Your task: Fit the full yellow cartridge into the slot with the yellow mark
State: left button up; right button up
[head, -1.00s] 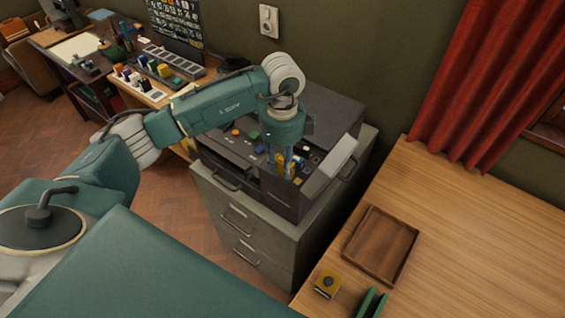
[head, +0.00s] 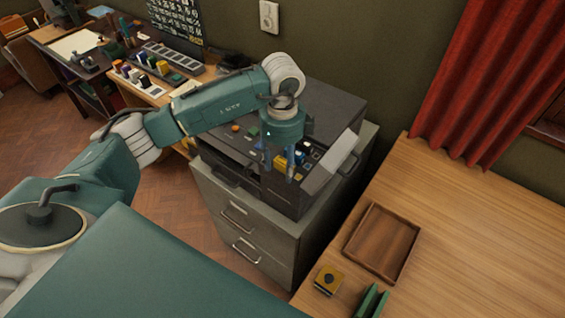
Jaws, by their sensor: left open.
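The dark printer (head: 315,100) stands on a grey drawer cabinet, with its lid raised over the cartridge bay. A yellow cartridge (head: 280,160) sits low in the bay, by the fingers of my left gripper (head: 279,170). My left gripper points down over the bay and is open, its blue fingers on either side of the yellow area. I cannot tell whether the fingers touch the cartridge or how deep it sits. The slot's yellow mark cannot be made out. My right gripper is not in view.
Blue, white and dark parts sit right of the fingers in the bay. The raised grey lid (head: 332,160) is close on the right. A wooden tray (head: 345,245) and a small yellow box (head: 328,280) are on the right table. Several coloured bottles stand on the far-left desk.

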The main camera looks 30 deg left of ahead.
aim_at(282, 165)
pick_arm(q)
jog(key=shift+r, duration=0.1)
notch_tip(282, 165, up, 12)
dwell(0.4)
jog(key=shift+s+f, duration=0.1)
jog(key=shift+f, duration=0.1)
dwell(0.7)
